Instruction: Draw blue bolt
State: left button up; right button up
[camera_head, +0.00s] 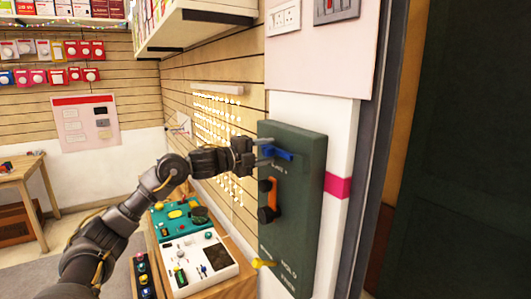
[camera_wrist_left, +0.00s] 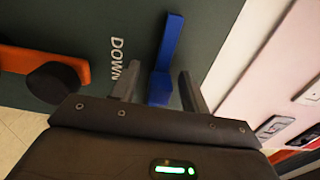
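The blue bolt (camera_head: 283,155) sits near the top of a dark green panel (camera_head: 302,215) on the wall. It also shows in the left wrist view (camera_wrist_left: 168,50), beside the printed word "DOWN". My left gripper (camera_head: 264,151) is at the panel, right at the blue bolt. In the left wrist view its two fingers (camera_wrist_left: 160,90) stand apart on either side of the bolt's near end, with a visible gap on each side. My right gripper is in neither view.
An orange handle with a black knob (camera_head: 268,199) is on the panel below the bolt, and a yellow piece (camera_head: 263,263) is lower. Switch plates (camera_head: 284,18) are above. Teal (camera_head: 182,218) and white (camera_head: 190,262) boards lie on a bench at left. A dark door (camera_head: 460,150) is at right.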

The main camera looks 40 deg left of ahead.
pick_arm(q)
jog(key=shift+d, duration=0.25)
jog(key=shift+s, duration=0.2)
jog(key=b+v, duration=0.7)
jog(key=v, duration=0.3)
jog(key=shift+s+a, duration=0.2)
jog(key=shift+a, duration=0.1)
